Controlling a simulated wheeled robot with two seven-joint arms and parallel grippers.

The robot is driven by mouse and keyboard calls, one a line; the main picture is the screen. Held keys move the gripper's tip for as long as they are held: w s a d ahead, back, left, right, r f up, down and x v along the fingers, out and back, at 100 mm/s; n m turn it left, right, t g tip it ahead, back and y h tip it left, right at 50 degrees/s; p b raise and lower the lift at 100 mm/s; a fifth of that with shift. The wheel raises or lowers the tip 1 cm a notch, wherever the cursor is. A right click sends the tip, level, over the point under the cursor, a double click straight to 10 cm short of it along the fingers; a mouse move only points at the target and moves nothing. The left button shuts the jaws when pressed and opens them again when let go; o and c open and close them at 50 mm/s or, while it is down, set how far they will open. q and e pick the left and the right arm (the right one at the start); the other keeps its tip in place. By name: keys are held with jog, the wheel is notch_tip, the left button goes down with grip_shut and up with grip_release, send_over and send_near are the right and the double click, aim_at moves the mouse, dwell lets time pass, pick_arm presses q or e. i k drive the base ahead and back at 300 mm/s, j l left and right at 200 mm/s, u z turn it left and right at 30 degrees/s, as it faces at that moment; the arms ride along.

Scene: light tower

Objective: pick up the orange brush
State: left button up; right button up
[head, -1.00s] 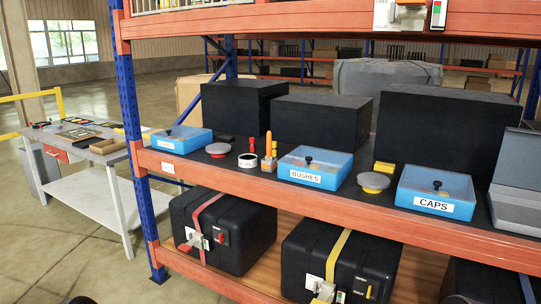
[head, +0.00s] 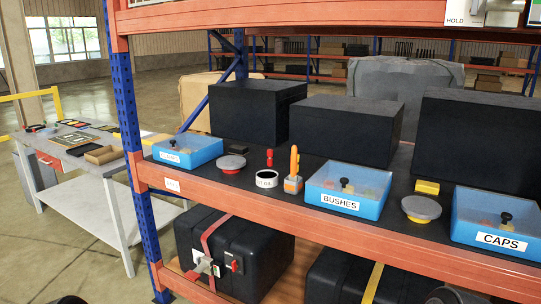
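The orange brush (head: 293,168) stands upright on the dark shelf mat in the head view, its orange handle up and its pale grey-and-orange base below. It stands between a white round tin (head: 267,179) on its left and the blue box labelled BUSHES (head: 347,190) on its right. A small red object (head: 270,158) stands behind it, slightly left. Nothing covers the brush from this side. Neither of my grippers can be made out; only dark rounded shapes show at the bottom edge.
On the same shelf are grey discs (head: 421,208), a yellow block (head: 426,187), the CAPS box (head: 495,222) and another blue box (head: 187,151). Black cases (head: 345,130) stand behind. An orange front beam (head: 330,222) and blue post (head: 131,130) bound the shelf.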

aim_at(292, 177)
jog(key=i+j, duration=0.2)
jog(key=i, duration=0.3)
jog(key=i+j+u, duration=0.1)
jog(key=i+j, duration=0.15)
jog(key=i, duration=0.3)
jog(key=i+j, duration=0.15)
jog(key=i, duration=0.35)
jog(key=j+u, duration=0.05)
